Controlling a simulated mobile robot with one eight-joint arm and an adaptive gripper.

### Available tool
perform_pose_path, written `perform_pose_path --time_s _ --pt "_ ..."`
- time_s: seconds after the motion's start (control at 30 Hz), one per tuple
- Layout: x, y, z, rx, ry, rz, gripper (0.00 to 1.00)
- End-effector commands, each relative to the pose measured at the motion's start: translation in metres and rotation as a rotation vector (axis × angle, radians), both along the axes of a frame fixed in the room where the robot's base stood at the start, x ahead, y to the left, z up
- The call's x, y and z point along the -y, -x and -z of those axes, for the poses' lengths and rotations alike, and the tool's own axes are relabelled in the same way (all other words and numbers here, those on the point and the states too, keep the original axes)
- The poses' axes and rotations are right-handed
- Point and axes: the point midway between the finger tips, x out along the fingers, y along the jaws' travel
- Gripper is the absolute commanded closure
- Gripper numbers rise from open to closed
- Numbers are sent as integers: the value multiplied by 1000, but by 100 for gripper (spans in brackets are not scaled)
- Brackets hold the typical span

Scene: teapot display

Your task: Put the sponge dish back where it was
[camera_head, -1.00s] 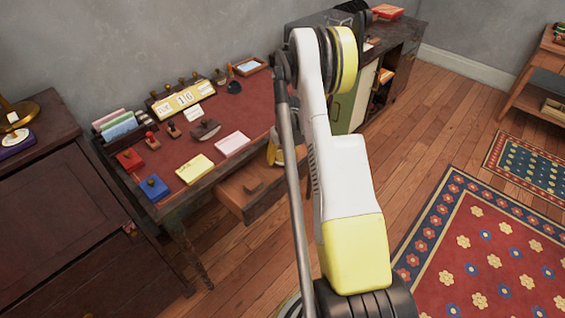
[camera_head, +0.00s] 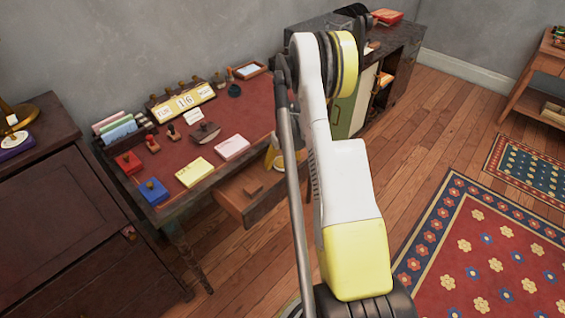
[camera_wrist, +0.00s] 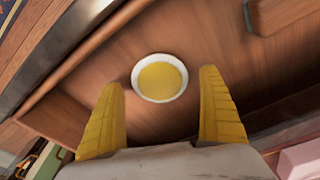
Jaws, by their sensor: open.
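The sponge dish is a small white round dish (camera_wrist: 136,74) with a yellow sponge (camera_wrist: 160,80) filling it. It sits upright on the wooden floor of the pulled-out drawer (camera_head: 236,196), whose inside shows in the wrist view (camera_wrist: 85,70). My gripper (camera_wrist: 163,78) is open, with one yellow finger to each side of the dish's near part in the wrist view. I see no clear contact between fingers and dish.
A wooden block (camera_head: 253,188) lies in the drawer, also at the top right of the wrist view (camera_wrist: 280,12). The red-topped desk (camera_head: 225,110) above holds a calendar (camera_head: 184,102), a yellow notepad (camera_head: 194,171), a pink notepad (camera_head: 232,147) and stamp pads. Bare floor lies in front.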

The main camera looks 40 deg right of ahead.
Motion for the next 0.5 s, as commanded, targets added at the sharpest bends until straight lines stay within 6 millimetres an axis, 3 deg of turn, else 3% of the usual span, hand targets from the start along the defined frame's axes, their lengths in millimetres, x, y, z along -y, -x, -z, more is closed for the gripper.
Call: perform_pose_path --time_s 0.3,0.5 --pt "-3 10 -74 0 -1 0 11" --pt "-5 15 -105 0 -1 0 11"
